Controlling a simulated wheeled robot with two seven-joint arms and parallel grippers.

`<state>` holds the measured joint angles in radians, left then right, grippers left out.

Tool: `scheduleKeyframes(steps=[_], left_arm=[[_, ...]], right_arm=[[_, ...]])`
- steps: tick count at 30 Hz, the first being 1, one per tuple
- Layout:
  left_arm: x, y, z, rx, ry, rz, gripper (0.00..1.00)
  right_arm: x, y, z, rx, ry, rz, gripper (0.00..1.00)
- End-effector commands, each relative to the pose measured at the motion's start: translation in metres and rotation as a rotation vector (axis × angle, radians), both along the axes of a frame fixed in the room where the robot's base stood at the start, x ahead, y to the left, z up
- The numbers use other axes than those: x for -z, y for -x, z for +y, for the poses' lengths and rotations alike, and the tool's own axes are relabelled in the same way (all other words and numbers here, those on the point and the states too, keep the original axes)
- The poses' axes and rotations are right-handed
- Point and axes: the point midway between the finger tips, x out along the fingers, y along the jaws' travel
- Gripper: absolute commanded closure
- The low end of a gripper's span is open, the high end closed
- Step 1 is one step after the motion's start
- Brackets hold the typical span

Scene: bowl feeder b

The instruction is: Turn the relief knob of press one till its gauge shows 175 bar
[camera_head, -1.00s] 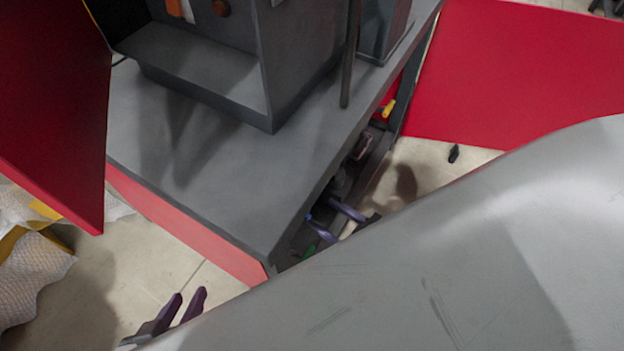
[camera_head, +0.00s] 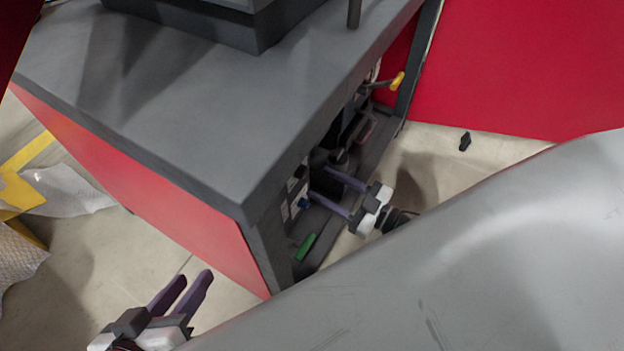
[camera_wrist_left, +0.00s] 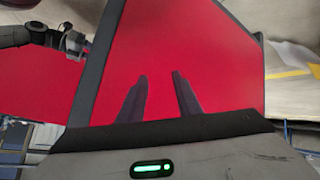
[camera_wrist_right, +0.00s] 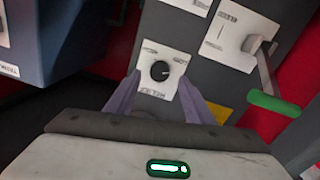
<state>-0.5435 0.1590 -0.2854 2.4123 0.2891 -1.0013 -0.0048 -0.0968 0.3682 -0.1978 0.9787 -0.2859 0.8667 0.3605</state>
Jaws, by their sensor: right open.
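A round black knob (camera_wrist_right: 160,70) with a pointer mark sits on a white label plate inside the press's open side. The plate's lettering is upside down and hard to read. My right gripper (camera_wrist_right: 158,79) is open, with one finger on each side of the knob's plate; I cannot tell if either touches. In the head view my right gripper (camera_head: 319,181) reaches into the open side of the dark grey press (camera_head: 180,120). My left gripper (camera_head: 194,278) is open and empty, low in front of the red side panel. No readable gauge shows.
A green-handled lever (camera_wrist_right: 275,103) stands right of the knob, and a blue-grey box (camera_wrist_right: 75,40) is at left. A yellow handle (camera_head: 397,81) sits farther back in the opening. A large red panel (camera_head: 520,70) stands open at right. The left wrist view faces a red panel (camera_wrist_left: 215,60).

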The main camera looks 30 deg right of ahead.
Motion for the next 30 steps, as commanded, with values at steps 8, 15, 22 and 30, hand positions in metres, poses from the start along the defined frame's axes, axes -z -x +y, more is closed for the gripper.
scheduleKeyframes(steps=[8, 15, 22, 30], left_arm=[[-0.007, -0.001, -0.005, 0.001, 0.040, -0.028, 0.69], [-0.009, -0.001, -0.006, 0.001, 0.046, -0.032, 0.69], [-0.009, -0.001, -0.006, 0.001, 0.046, -0.032, 0.69], [-0.009, -0.001, -0.006, 0.001, 0.046, -0.032, 0.69]], right_arm=[[0.001, -0.034, 0.018, 0.000, -0.001, 0.000, 0.52], [0.001, -0.039, 0.021, 0.000, 0.000, 0.001, 0.52], [0.000, -0.039, 0.021, 0.000, 0.000, 0.001, 0.69], [0.000, -0.038, 0.021, 0.000, -0.003, 0.003, 0.93]])
